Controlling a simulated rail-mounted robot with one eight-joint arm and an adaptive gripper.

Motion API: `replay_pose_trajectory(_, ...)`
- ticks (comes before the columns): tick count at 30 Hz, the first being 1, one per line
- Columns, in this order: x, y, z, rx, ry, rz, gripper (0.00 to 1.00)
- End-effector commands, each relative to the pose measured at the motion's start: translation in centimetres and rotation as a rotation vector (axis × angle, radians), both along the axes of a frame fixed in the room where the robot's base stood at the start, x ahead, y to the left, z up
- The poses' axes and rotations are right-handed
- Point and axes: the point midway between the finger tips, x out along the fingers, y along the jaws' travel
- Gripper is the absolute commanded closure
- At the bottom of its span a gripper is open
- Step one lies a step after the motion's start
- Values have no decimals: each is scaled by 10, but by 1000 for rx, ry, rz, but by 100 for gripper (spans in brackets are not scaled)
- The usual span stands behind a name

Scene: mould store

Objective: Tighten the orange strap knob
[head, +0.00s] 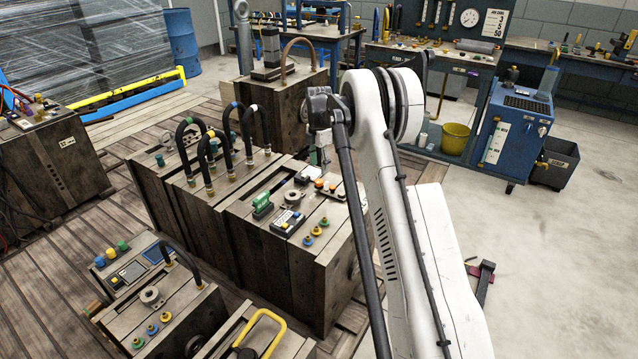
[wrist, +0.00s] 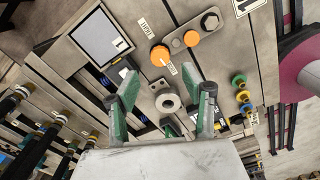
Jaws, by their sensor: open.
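Two orange round parts show on the mould block's top (head: 265,195). In the wrist view the larger orange knob (wrist: 160,55) sits at one end of a grey strap plate, beside a small label. A smaller orange disc (wrist: 191,38) lies along the same plate, which ends in a grey bolt (wrist: 211,22). In the head view the orange parts (head: 320,183) are small, beside my arm. My gripper (wrist: 168,84) is open and empty, with green fingers spread. The orange knob lies beyond the fingertips, and no contact shows.
A metal ring (wrist: 168,102) shows between the fingers. A dark-framed panel (wrist: 100,38) and coloured fittings (wrist: 241,95) flank them. Black hoses (head: 207,155) arch over the left blocks. A blue cart (head: 515,130) stands right. The floor at far right is clear.

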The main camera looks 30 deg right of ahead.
Motion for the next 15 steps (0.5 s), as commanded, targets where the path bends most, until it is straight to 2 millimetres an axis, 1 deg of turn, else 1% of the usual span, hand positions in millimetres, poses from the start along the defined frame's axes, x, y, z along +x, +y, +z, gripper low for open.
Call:
replay_pose_trajectory(1, 0, 0, -13, 0, 0, 0, 56)
replay_pose_trajectory(6, 0, 0, -42, 0, 0, 0, 56)
replay_pose_trajectory(10, 0, 0, -58, 0, 0, 0, 56)
replay_pose_trajectory(15, 0, 0, -69, 0, 0, 0, 56)
